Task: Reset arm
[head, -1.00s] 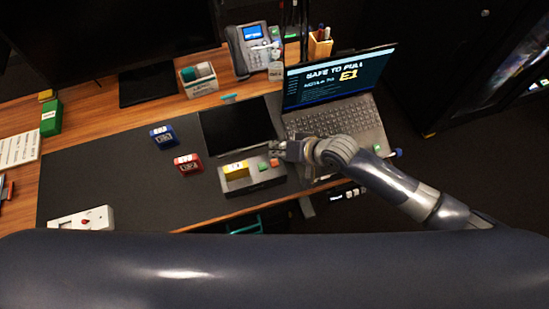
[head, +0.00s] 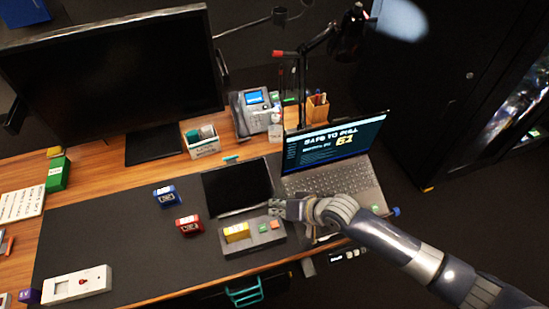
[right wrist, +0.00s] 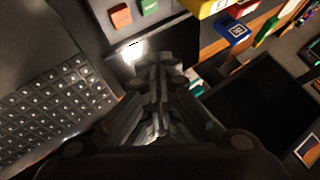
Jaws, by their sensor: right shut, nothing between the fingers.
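My right arm comes in from the lower right, and its gripper (head: 280,207) is shut and empty. It hangs over the desk between the dark flat screen and the grey panel (head: 262,247), near the laptop's front left corner. It also shows at the middle of the right wrist view (right wrist: 158,68), fingers together. The panel bears a yellow block (head: 236,232), a green button (head: 262,227) and an orange button (head: 275,224). Both buttons also show at the top of the right wrist view. No trackball can be made out. My left gripper is not in view.
A blue block (head: 166,196) and a red block (head: 189,225) stand on the dark mat (head: 120,235). A white box with a red knob (head: 95,282) lies front left. A large monitor (head: 115,80) stands behind.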

